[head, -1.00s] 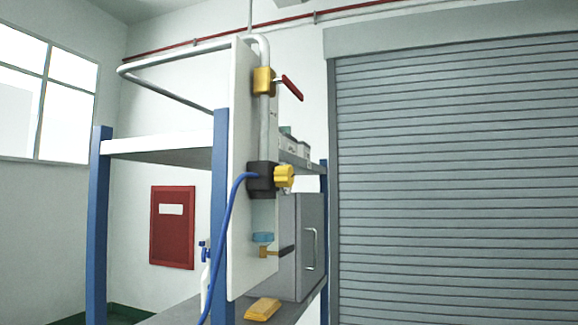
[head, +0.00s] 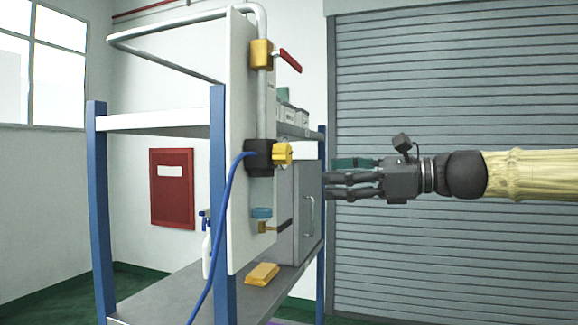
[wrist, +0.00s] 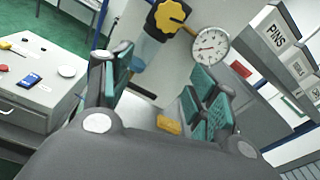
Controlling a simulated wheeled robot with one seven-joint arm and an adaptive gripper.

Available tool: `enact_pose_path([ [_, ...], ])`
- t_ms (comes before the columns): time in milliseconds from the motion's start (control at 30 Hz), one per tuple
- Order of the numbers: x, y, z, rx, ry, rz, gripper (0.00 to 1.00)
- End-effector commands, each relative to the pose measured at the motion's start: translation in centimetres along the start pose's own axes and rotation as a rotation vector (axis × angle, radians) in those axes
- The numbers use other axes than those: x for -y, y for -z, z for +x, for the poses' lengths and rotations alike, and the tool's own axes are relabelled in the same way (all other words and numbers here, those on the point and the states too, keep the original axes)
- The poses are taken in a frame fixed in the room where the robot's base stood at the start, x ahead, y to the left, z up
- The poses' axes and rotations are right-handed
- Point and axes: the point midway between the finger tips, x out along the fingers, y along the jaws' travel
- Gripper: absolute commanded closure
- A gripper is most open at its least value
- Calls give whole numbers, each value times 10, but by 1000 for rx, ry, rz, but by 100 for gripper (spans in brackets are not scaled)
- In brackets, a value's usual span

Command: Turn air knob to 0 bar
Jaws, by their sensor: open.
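The yellow air knob (head: 283,154) sticks out from a black regulator body (head: 259,157) on the white panel in the head view. In the wrist view the yellow knob (wrist: 170,15) is at the top, with a round white pressure gauge (wrist: 210,46) to its right. The gauge reading is too small to tell. My gripper (head: 335,179) points left at the panel and stands apart from the knob, to its right and slightly lower. In the wrist view its teal-padded fingers (wrist: 157,88) are spread, with nothing held between them.
A red-handled valve (head: 288,60) is above the knob on the pipe. A blue hose (head: 226,200) hangs from the regulator. A yellow block (head: 262,274) lies on the shelf below. A grey cabinet (head: 309,235) stands behind. Boxes (wrist: 285,35) are at right in the wrist view.

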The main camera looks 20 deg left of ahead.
Motion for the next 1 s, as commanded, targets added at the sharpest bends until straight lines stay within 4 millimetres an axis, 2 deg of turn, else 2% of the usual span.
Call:
enact_pose_path([
  [33, 1, -21, -6, 25, -4, 2, 41],
  [100, 0, -39, -11, 48, -9, 7, 41],
  [200, -1, -52, -12, 64, -16, 11, 41],
  [367, -1, -56, 0, 65, -17, 13, 41],
  [800, -2, -60, 69, 65, -18, 13, 41],
  [1000, -2, -60, 88, 64, -17, 12, 41],
])
